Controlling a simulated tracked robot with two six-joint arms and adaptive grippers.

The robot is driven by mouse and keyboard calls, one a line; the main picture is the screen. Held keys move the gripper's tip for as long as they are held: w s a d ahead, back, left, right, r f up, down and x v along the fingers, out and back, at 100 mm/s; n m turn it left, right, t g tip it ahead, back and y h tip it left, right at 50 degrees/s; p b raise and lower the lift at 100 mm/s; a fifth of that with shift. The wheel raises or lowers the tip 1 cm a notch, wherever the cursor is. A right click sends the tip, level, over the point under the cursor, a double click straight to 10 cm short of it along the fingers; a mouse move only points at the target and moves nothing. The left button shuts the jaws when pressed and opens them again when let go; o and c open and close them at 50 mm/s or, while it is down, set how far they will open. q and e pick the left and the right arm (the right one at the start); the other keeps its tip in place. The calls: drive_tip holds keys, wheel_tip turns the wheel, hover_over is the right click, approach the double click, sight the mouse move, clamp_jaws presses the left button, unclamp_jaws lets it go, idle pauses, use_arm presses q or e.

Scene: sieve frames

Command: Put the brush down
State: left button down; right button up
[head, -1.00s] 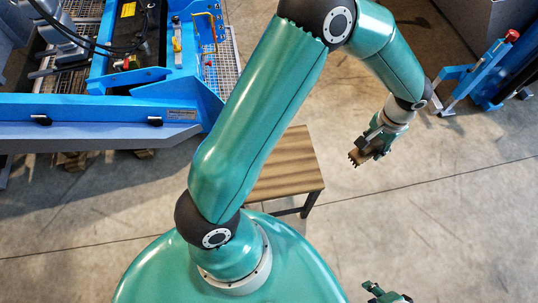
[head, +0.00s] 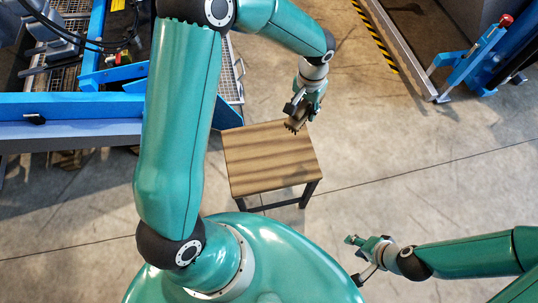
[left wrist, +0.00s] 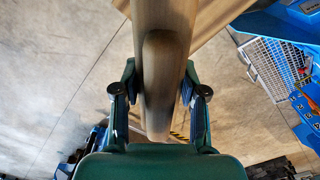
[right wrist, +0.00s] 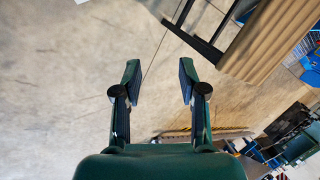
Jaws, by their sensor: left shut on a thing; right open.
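My left gripper (head: 299,103) is shut on the brush (head: 296,124), which is wooden with a dark toothed edge. In the head view the brush appears over the far right part of a small wooden-topped table (head: 255,170); I cannot tell whether it touches the top. In the left wrist view the brush (left wrist: 160,85) lies between both fingers, its rounded handle end toward me. My right gripper (right wrist: 160,82) is open and empty, with bare floor between its fingers. In the head view it (head: 358,249) is at the lower right, apart from the table.
The tabletop is otherwise bare, and its corner shows in the right wrist view (right wrist: 272,42). A blue machine frame (head: 70,107) stands at the left, close to the table. A blue stand with a red knob (head: 480,55) is at the upper right. Floor right of the table is clear.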

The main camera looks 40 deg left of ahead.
drive_tip(key=o, duration=0.4)
drive_tip(key=shift+f, duration=0.15)
use_arm(q)
drive_tip(key=shift+a+f+b, duration=0.1)
drive_tip(key=shift+f+b, duration=0.1)
drive_tip(key=shift+b, duration=0.3)
use_arm(e)
drive_tip(key=shift+o, duration=0.4)
drive_tip(key=shift+f, duration=0.35)
use_arm(q)
drive_tip(key=s+a+f+n+b, duration=0.1)
drive_tip(key=a+f+n+b, duration=0.25)
drive_tip(key=b, duration=0.75)
drive_tip(key=n+b, duration=0.6)
drive_tip(key=b, duration=0.6)
hover_over(270, 155)
wheel_tip(270, 155, down, 4)
drive_tip(key=shift+n, duration=0.25)
wheel_tip(270, 155, down, 20)
drive_tip(key=b, duration=0.6)
drive_tip(key=shift+d+r, duration=0.15)
drive_tip(key=shift+r, duration=0.05)
use_arm(e)
wheel_tip(270, 155, down, 29)
